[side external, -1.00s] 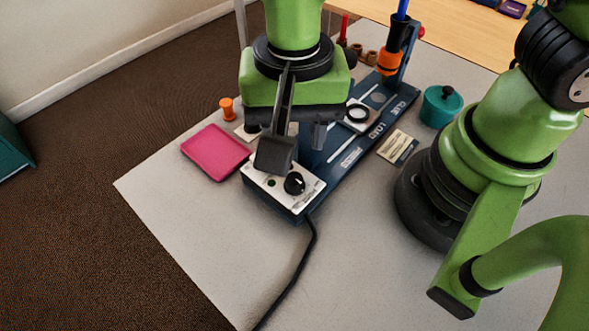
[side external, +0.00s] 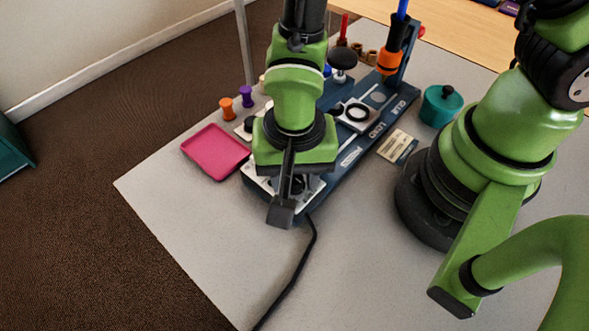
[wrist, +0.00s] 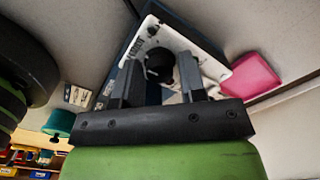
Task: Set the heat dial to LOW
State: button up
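The heat dial is a black knob on a white panel (side external: 254,178) at the near end of a dark blue station. In the wrist view the dial (wrist: 159,66) shows between my two fingers, and the white panel (wrist: 178,38) lies around it. My gripper (wrist: 162,78) is open, pointing down at the panel, with a gap between its fingers. I cannot tell if a finger touches the dial. In the side view my gripper (side external: 290,195) hides most of the dial and panel. The dial's pointer and the LOW mark cannot be read.
A pink tray (side external: 215,153) lies left of the panel. Orange (side external: 227,109) and purple (side external: 246,96) spools stand behind it. A black cord (side external: 302,262) runs from the station to the front. A teal pot (side external: 440,106) stands at right. The table front is otherwise clear.

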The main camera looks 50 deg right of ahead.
aim_at(294, 178)
jog(key=c, duration=0.5)
jog(key=shift+o, duration=0.2)
jog(key=n, duration=0.4)
jog(key=o, duration=0.6)
jog(key=shift+r, duration=0.1)
notch_tip(294, 178, up, 10)
jog(key=shift+f, duration=0.1)
